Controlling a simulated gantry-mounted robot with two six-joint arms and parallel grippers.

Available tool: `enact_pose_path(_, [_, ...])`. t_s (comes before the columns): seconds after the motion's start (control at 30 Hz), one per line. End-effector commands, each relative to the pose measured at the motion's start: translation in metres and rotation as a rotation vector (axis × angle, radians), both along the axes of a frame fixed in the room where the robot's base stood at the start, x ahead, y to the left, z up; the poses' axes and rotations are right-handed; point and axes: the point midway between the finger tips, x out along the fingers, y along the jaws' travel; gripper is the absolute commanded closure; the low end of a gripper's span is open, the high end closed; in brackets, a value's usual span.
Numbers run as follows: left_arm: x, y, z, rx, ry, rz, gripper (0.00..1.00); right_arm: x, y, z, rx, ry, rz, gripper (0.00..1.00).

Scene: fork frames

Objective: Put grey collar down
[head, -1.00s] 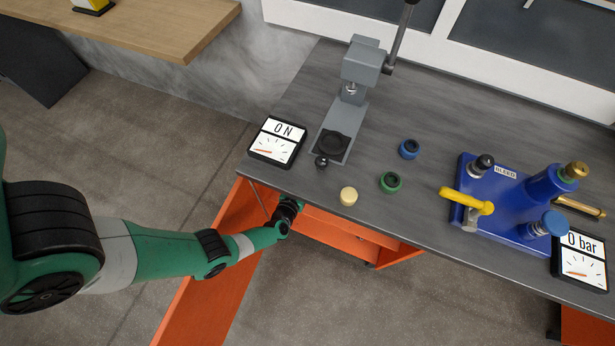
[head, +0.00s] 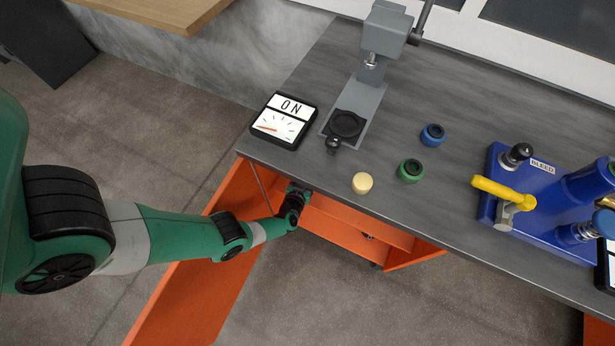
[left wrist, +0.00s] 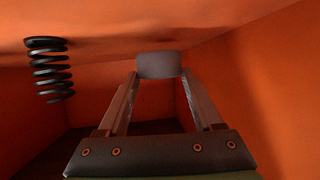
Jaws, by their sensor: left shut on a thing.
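My left gripper (left wrist: 159,80) is shut on the grey collar (left wrist: 158,65), which sits between its fingertips in the left wrist view. The collar looks like a short, plain grey cylinder. Around it are orange compartment walls; I cannot tell whether it touches any surface. In the head view my left arm reaches into the orange cabinet (head: 232,245) under the bench, and the fingertips and collar are hidden there by the bench top. My right gripper is not in view.
A black coil spring (left wrist: 49,70) stands off to the left inside the compartment. On the bench top (head: 300,170) are a grey press (head: 385,40), a gauge display (head: 284,120), blue (head: 432,135) and green (head: 410,170) rings, a cream cylinder (head: 362,183) and a blue pump (head: 540,200).

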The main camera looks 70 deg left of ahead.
Motion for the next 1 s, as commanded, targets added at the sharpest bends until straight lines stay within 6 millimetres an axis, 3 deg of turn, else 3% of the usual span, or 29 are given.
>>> enact_pose_path(0.03, [0.0002,0.0001,-0.0186,0.001,-0.001,0.000,1.00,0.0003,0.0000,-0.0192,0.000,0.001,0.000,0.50])
enact_pose_path(0.1, [0.0002,0.0002,-0.0267,0.001,-0.001,0.000,1.00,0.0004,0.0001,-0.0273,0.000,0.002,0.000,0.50])
enact_pose_path(0.5, [0.0002,0.0001,-0.0285,0.001,-0.001,0.000,1.00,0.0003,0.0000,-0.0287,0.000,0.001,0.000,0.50])
enact_pose_path(0.53, [-0.0003,-0.0001,-0.0273,-0.001,0.001,0.000,0.28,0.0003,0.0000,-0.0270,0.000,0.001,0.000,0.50])
enact_pose_path(0.67, [-0.0004,-0.0002,-0.0270,0.000,0.001,0.000,0.04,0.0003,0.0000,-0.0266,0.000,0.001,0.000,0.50])
enact_pose_path(1.0, [-0.0003,-0.0001,-0.0231,0.000,0.001,0.000,0.03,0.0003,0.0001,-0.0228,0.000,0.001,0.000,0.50])
